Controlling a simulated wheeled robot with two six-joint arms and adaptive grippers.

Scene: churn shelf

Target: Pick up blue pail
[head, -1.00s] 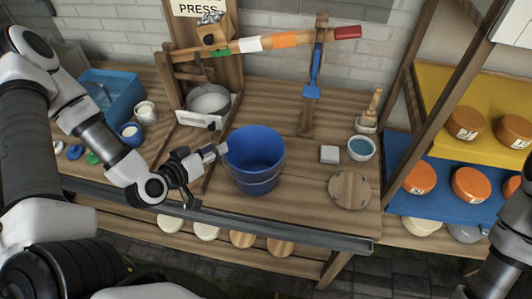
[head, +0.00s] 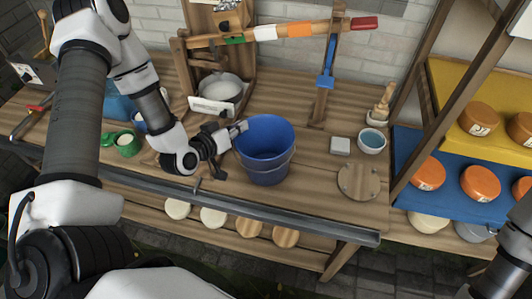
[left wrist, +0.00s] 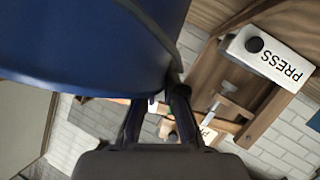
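The blue pail (head: 265,172) stands upright on the wooden bench near its front edge. My left gripper (head: 239,129) is at the left side of the pail's rim, very close to it. In the left wrist view the pail (left wrist: 90,45) fills the upper left. There the two fingers of my left gripper (left wrist: 157,103) stand apart, with background showing between them and the fingertips at the pail's edge. I cannot tell whether they touch the pail. My right arm shows at the lower right, but its gripper is out of view.
A wooden press with a white pot (head: 219,88) stands behind the gripper, under a striped lever (head: 266,33). A white block (head: 340,145), a small bowl (head: 371,141) and a round board (head: 358,181) lie right of the pail. A green mug (head: 126,143) is at left.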

